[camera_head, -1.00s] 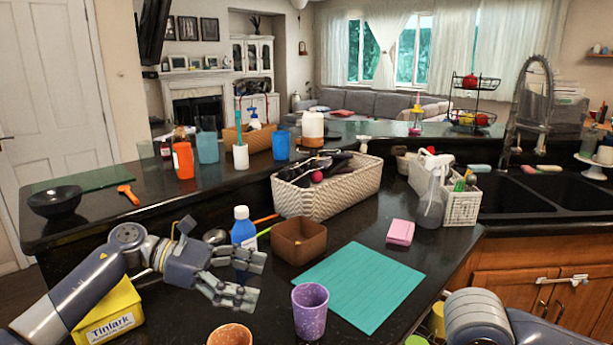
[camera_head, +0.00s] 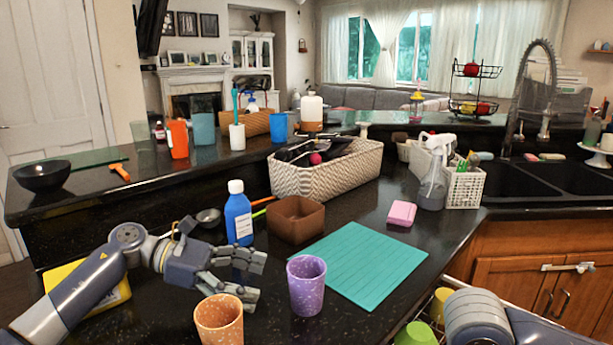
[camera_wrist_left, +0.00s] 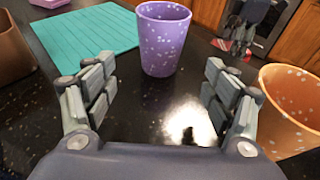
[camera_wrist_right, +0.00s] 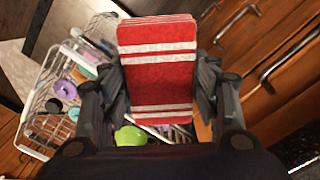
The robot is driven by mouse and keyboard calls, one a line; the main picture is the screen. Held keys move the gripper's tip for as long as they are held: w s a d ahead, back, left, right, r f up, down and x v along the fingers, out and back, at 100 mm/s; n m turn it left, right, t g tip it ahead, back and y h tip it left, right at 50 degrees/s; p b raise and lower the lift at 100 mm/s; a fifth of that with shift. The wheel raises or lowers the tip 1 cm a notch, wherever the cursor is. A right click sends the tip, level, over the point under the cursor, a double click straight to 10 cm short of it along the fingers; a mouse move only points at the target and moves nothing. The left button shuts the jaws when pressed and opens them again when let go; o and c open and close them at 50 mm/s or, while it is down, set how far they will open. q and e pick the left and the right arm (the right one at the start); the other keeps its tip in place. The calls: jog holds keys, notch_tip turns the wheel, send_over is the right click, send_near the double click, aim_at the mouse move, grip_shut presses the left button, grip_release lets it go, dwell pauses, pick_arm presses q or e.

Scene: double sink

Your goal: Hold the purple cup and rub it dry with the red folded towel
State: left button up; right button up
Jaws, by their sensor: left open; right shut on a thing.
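The purple speckled cup (camera_head: 307,287) stands upright on the dark counter, beside the teal mat's near left corner. My left gripper (camera_head: 258,279) is open and empty to the left of the cup. In the left wrist view the cup (camera_wrist_left: 162,38) stands ahead, between and beyond the spread fingers (camera_wrist_left: 157,100), not touched. The red folded towel (camera_wrist_right: 157,70) with white stripes is held in my right gripper (camera_wrist_right: 160,90), seen in the right wrist view. It is over the area in front of the cabinets. The towel and right fingers are out of the head view.
An orange speckled cup (camera_head: 219,322) stands close to the purple cup. The teal mat (camera_head: 360,264) is bare. A brown bowl (camera_head: 295,218), blue bottle (camera_head: 238,214) and pink sponge (camera_head: 402,213) stand behind. A rack (camera_wrist_right: 42,110) with dishes is below the right gripper.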

aim_at(290, 288)
pick_arm(q)
jog(key=shift+d+p, duration=0.35)
jog(key=shift+d, duration=0.25)
pick_arm(e)
jog(key=shift+r, duration=0.4)
pick_arm(q)
jog(key=p+x, duration=0.2)
jog(key=x, duration=0.3)
pick_arm(e)
notch_tip(290, 288, up, 2)
jog(key=shift+r, duration=0.15)
pick_arm(q)
jog(key=b+x, duration=0.2)
jog(key=x, duration=0.1)
jog(key=shift+a+f, duration=0.15)
jog(key=shift+f, duration=0.15)
pick_arm(e)
notch_tip(290, 288, down, 2)
jog(key=shift+f, duration=0.1)
pick_arm(q)
jog(key=shift+d, duration=0.45)
pick_arm(e)
jog(key=shift+f, duration=0.15)
pick_arm(q)
jog(key=shift+c, duration=0.6)
jog(key=c, duration=0.8)
jog(key=shift+o, duration=0.2)
jog(key=o, duration=0.6)
jog(key=shift+c, duration=0.2)
